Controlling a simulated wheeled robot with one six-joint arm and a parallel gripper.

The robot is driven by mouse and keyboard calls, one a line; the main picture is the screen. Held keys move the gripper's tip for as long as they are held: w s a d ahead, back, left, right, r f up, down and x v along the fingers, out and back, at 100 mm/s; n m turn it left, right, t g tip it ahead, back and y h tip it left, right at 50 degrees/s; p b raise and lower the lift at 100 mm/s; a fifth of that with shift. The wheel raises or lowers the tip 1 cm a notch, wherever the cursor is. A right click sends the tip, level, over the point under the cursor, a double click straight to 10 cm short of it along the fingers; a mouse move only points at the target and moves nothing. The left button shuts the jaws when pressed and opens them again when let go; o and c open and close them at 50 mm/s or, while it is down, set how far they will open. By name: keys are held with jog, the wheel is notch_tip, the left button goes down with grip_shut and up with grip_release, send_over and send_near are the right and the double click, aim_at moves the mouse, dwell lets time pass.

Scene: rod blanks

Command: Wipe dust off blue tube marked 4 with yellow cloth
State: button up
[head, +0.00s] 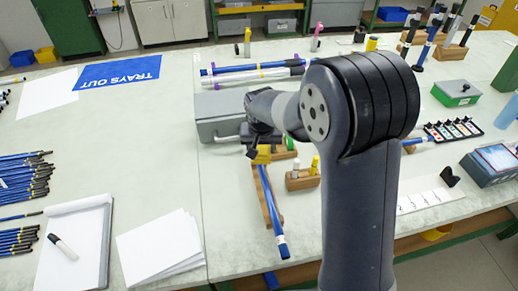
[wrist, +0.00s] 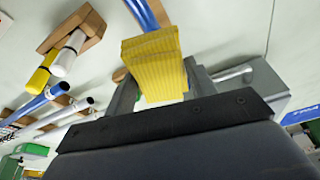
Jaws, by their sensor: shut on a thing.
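My gripper (head: 262,150) is shut on the yellow cloth (head: 261,157), a ribbed folded pad that also fills the middle of the wrist view (wrist: 152,62). A blue tube (head: 273,212) lies in a long wooden cradle (head: 262,196) in front of the gripper, with a pale label near its near end; I cannot read its number. In the wrist view the blue tube (wrist: 141,13) and its cradle (wrist: 160,13) show at the top, just beyond the cloth. The cloth is over or close to the tube's far end; I cannot tell whether they touch. My arm hides part of the table.
A grey box (head: 222,112) stands close to the gripper's left. More blue and silver tubes (head: 250,75) lie behind.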

jog(key=shift+r+p, duration=0.6)
jog(key=shift+r, duration=0.6)
